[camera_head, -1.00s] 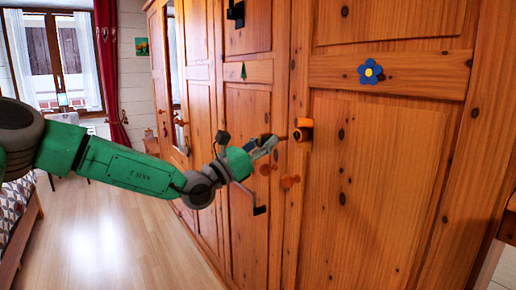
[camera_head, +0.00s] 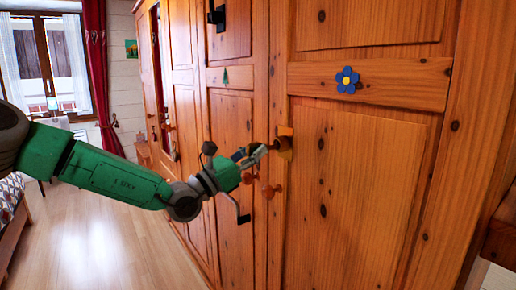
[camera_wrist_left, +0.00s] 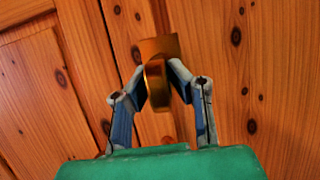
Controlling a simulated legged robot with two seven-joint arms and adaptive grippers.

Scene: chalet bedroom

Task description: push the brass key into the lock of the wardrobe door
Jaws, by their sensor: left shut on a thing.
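My left gripper (camera_head: 264,150) is at the wardrobe door (camera_head: 355,180), just left of the brass-coloured lock (camera_head: 286,143). In the left wrist view its two fingers (camera_wrist_left: 160,88) are shut on the brass key (camera_wrist_left: 155,88), whose rounded bow shows between the fingertips. The lock's brass plate (camera_wrist_left: 160,46) stands directly behind the key. The key's shaft is hidden behind its bow, so I cannot tell whether its tip is in the lock. In the head view the key is too small to make out clearly. My right gripper is not in view.
A blue flower (camera_head: 347,80) is fixed to the door's upper right. Open wooden floor (camera_head: 110,235) lies at the left, with a bed edge (camera_head: 12,215) beyond.

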